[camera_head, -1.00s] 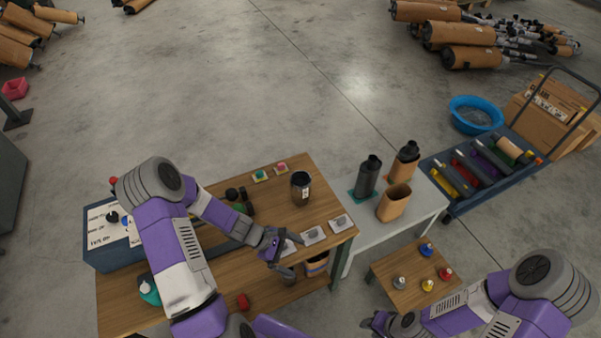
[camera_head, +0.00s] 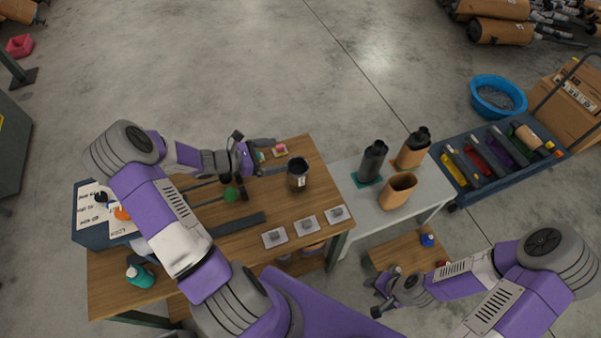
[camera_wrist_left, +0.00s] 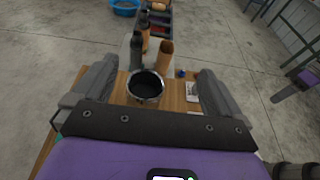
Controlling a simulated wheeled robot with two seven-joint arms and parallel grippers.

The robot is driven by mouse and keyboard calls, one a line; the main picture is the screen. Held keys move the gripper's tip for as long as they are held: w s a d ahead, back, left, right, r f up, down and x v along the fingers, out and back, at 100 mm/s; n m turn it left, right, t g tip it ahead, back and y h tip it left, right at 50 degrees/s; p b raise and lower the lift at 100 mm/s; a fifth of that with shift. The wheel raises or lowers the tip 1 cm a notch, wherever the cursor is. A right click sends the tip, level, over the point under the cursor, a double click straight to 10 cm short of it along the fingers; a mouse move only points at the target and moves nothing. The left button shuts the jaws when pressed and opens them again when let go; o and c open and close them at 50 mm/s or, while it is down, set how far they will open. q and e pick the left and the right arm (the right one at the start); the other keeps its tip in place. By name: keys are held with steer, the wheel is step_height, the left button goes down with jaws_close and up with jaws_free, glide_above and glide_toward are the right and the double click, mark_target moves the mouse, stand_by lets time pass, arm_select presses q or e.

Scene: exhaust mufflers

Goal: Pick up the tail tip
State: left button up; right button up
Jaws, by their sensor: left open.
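The tail tip appears to be the dark round piece (camera_head: 298,175) with an open top and a small label, upright near the right end of the wooden table. In the left wrist view the dark open-topped piece (camera_wrist_left: 146,88) has a shiny rim and lies ahead, between the finger lines, nearer the left finger. My left gripper (camera_head: 274,157) is open and empty over the table, left of the piece and pointing toward it. No contact is visible. My right gripper (camera_head: 377,297) looks open and empty near the low wooden stool.
The wooden table (camera_head: 150,295) holds grey cards (camera_head: 306,223), a dark bar (camera_head: 238,224) and small coloured pieces. Right of it, a white table (camera_head: 345,180) bears a dark canister (camera_head: 372,160) and tan shells (camera_head: 398,191). A blue cart (camera_head: 455,192) stands beyond.

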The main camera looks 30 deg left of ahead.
arm_select(q)
step_height(320, 180, down, 6)
steer(key=w+b, duration=0.2)
steer(key=b, duration=0.9)
glide_toward(297, 170)
steer(key=w+f, duration=0.4)
steer(key=b+x, duration=0.1)
steer(key=x, duration=0.2)
steer(key=b+x, duration=0.1)
steer(key=x, duration=0.3)
steer(key=shift+s+d+f, duration=0.15)
steer(key=shift+s+d, duration=0.05)
steer(key=shift+s, duration=0.1)
steer(key=shift+w+d+f, duration=0.1)
steer(key=shift+w+d, duration=0.2)
steer(key=shift+w, duration=0.05)
steer(key=c, duration=0.7)
arm_select(e)
step_height(297, 170, down, 14)
steer(key=w, duration=0.2)
steer(key=shift+f, duration=0.2)
